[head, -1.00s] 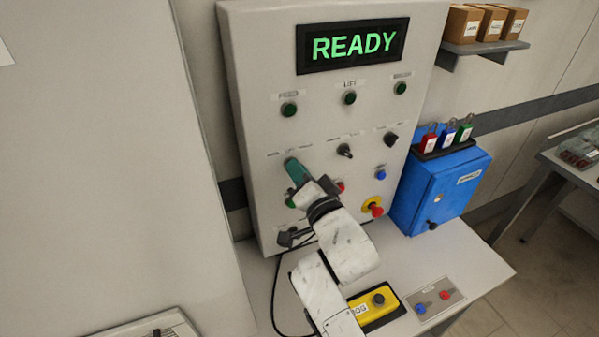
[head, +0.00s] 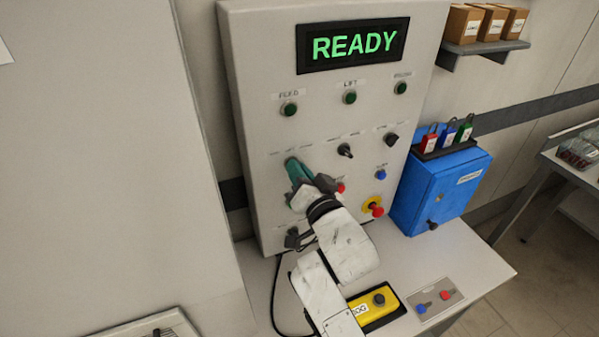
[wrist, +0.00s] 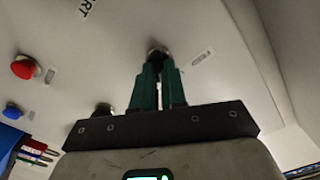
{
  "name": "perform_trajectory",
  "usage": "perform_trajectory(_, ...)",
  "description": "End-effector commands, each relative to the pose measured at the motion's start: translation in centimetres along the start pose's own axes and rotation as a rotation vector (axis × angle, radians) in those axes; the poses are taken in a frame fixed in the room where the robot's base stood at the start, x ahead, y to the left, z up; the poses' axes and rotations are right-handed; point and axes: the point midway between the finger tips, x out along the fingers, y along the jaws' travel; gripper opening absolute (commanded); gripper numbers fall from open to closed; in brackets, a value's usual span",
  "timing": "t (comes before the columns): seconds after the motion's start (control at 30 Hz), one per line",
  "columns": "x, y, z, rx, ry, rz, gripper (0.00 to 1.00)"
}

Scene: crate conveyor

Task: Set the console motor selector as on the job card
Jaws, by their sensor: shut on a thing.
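The grey console (head: 320,130) stands upright with a lit READY display (head: 353,45). My gripper (head: 292,163), with green fingers, is at the left selector of the row below the lamps; faint labels show above it. In the wrist view the fingers (wrist: 158,72) are closed around a dark knob (wrist: 157,51), the motor selector, at the panel face. The fingers hide most of this knob, so its pointer setting cannot be read. No readable job card shows; a white sheet corner (head: 5,52) is at the far left edge.
Two other black selectors (head: 345,151) (head: 391,140) sit to the right, with a red emergency button (head: 376,210) below. A blue box (head: 440,190) with padlocks stands right. A yellow button box (head: 374,305) and a small plate (head: 435,300) lie on the table.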

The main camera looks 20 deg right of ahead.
Motion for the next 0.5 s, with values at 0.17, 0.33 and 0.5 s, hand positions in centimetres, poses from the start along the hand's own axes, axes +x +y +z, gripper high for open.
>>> perform_trajectory(0.17, -0.01, -0.04, 0.04, -0.167, -0.001, 0.001, 0.0)
perform_trajectory(0.33, -0.01, -0.09, 0.02, -0.329, -0.001, 0.002, 0.0)
perform_trajectory(0.5, -0.02, -0.15, 0.03, -0.49, -0.002, 0.003, 0.0)
